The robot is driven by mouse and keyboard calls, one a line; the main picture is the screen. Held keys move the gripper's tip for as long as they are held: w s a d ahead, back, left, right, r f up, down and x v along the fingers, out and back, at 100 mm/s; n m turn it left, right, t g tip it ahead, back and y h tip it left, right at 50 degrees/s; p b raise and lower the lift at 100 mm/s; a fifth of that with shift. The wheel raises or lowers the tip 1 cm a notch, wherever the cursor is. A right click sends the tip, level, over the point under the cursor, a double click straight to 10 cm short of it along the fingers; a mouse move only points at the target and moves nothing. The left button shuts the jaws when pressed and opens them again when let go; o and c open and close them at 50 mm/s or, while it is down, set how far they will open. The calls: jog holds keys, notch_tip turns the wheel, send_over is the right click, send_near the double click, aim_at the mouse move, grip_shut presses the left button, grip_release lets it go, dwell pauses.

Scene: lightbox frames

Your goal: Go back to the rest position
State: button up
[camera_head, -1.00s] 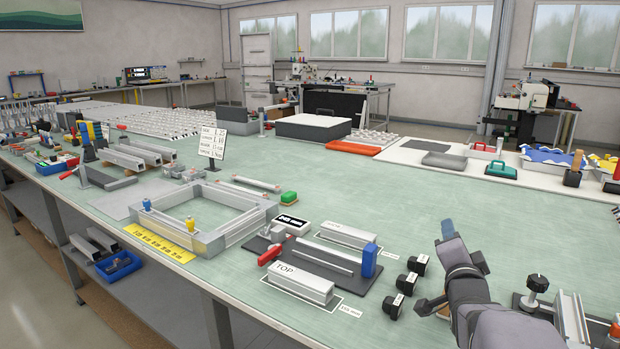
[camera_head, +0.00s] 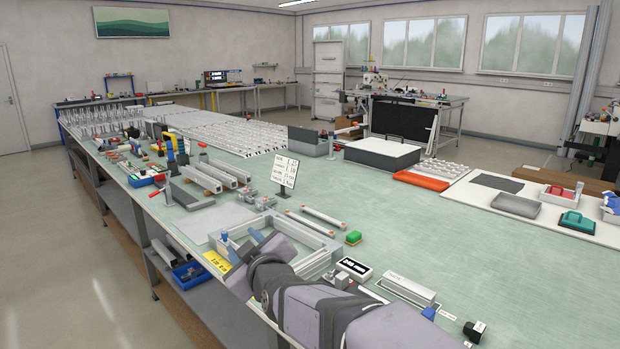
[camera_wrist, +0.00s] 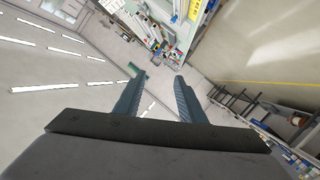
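My arm (camera_head: 320,305) reaches in from the lower right in the head view, across the near edge of the bench. It covers part of the aluminium frame (camera_head: 318,241) and hides what lies behind it. In the wrist view my gripper (camera_wrist: 160,78) has its two fingers apart, with nothing held between them. That view looks out over the room, tilted, with the bench seen from a distance. In the head view the fingertips are hard to make out.
An orange tray (camera_head: 421,180) stands farther back. The bench's middle right is clear. A blue bin (camera_head: 188,273) sits on the lower shelf.

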jog(key=s+a+n+g+y+p, duration=0.15)
jog(key=s+a+n, duration=0.3)
jog(key=a, duration=0.45)
jog(key=s+d+f+m+g+h+b, duration=0.2)
jog(key=s+d+f+m+g+b, duration=0.3)
jog(key=d+f, duration=0.75)
jog(key=s+d+f+m+g+h+b, duration=0.1)
jog(key=s+d+f+m+h+b, duration=0.15)
jog(key=d+f+b, duration=1)
jog(key=s+d+f+m+g+h+b, duration=0.2)
jog(key=s+d+f+m+g+b, duration=0.3)
jog(key=s+f, duration=0.65)
jog(key=s+d+f+m+g+h+b, duration=0.1)
jog(key=s+d+f+m+g+h, duration=0.15)
jog(key=s+d+f, duration=0.85)
jog(key=w+a+r+p, duration=0.1)
jog(key=r+p, duration=1.2)
jog(key=p, duration=0.1)
jog(key=w+a+r+p, duration=0.1)
jog(key=a+r+p, duration=0.1)
jog(key=r+p, duration=1.1)
jog(key=shift+w+a+r+m+t+y+p, duration=0.2)
jog(key=shift+m+t+y+p, duration=0.25)
jog(key=shift+p, duration=0.7)
